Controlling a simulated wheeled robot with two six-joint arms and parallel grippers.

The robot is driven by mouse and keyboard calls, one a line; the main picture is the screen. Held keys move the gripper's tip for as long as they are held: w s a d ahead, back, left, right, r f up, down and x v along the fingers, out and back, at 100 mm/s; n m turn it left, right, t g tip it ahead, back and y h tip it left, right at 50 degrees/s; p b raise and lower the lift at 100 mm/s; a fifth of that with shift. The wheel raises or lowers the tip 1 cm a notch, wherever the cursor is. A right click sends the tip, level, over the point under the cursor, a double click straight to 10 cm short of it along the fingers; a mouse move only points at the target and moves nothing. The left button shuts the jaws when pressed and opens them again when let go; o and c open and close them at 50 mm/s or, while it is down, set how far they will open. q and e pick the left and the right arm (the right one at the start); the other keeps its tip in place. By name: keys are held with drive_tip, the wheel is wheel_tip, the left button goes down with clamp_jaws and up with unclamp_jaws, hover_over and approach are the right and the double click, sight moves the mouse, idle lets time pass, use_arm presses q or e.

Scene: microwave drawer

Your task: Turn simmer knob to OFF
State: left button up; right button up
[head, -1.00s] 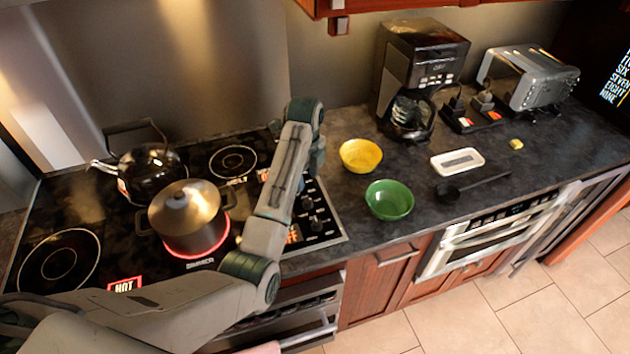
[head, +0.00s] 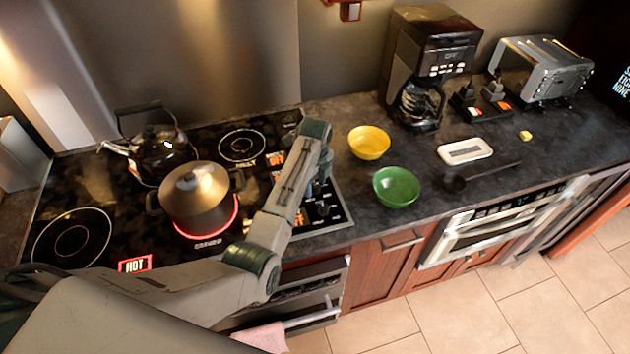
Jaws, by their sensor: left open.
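The control panel (head: 335,218) with dark knobs (head: 323,209) lies along the right side of the black cooktop. My left forearm crosses its left part and hides some knobs, so I cannot tell which one is the simmer knob. My left gripper (head: 319,186) points down at the panel, open and mostly hidden behind the wrist. I cannot tell if it touches a knob. A lidded pot (head: 192,207) stands on the red-glowing front burner, with a blurred label in front of it. My right gripper is out of view.
A black kettle (head: 162,155) stands behind the pot. A red HOT sign (head: 135,264) is lit at the cooktop's front. A yellow bowl (head: 369,142) and a green bowl (head: 397,187) sit on the counter right of the panel. A coffee maker (head: 430,55) and toaster (head: 545,68) stand farther right.

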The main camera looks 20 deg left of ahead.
use_arm(q)
drive_tip(key=c, duration=1)
drive_tip(key=n, duration=0.4)
drive_tip(key=shift+n, duration=0.4)
drive_tip(key=n, duration=0.4)
drive_tip(key=shift+n, duration=2.5)
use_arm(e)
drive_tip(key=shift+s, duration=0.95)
use_arm(q)
drive_tip(key=shift+r, duration=0.1)
